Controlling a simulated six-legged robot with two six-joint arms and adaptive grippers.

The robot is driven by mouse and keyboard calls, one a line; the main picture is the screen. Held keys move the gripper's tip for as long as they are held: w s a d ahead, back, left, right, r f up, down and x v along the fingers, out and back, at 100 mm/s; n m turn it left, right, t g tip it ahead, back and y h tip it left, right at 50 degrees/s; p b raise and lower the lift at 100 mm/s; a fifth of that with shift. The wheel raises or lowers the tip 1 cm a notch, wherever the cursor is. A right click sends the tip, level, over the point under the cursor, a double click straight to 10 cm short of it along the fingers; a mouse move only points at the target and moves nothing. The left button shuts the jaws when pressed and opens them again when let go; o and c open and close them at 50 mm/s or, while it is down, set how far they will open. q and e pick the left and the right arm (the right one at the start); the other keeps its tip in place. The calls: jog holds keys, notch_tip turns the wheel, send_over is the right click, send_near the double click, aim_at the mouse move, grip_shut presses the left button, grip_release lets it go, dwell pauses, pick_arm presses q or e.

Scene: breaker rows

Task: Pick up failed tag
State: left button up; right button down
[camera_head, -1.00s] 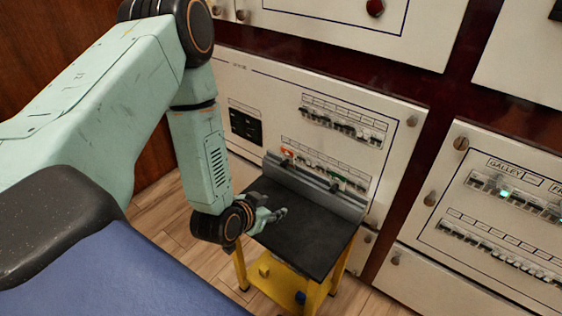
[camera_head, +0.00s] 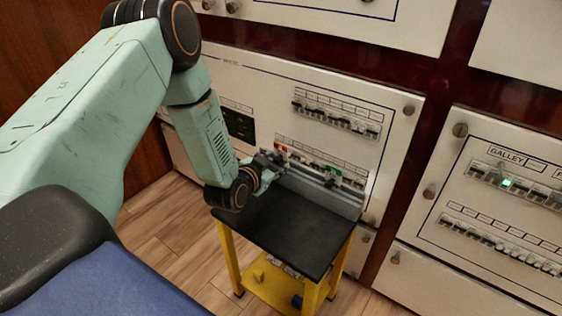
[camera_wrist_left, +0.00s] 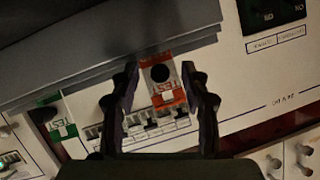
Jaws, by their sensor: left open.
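A red-orange and white tag (camera_wrist_left: 162,97), with a dark round spot and the print TEST, shows between my fingers in the left wrist view. In the head view the red tag (camera_head: 282,148) stands at the left end of the lower breaker row, just beyond my left gripper (camera_head: 274,160). The left gripper is open; its two dark fingers (camera_wrist_left: 162,80) flank the tag in the wrist view. I cannot tell whether they touch it. A green TEST tag (camera_wrist_left: 60,125) is farther left there, and it also shows in the head view (camera_head: 334,172). My right gripper is not in view.
A small black-topped table (camera_head: 285,230) on yellow legs stands before the panel. A grey ledge (camera_head: 325,192) runs along its back edge. The upper breaker row (camera_head: 335,118) is above. A GALLEY panel (camera_head: 505,210) is at right. The table top is clear.

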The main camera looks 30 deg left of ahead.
pick_arm(q)
jog(key=shift+w+f, duration=0.1)
jog(key=shift+w, duration=0.15)
jog(key=shift+c, duration=0.3)
jog(key=c, duration=0.9)
notch_tip(320, 180, up, 10)
jog(key=p, duration=0.5)
jog(key=shift+d, duration=0.1)
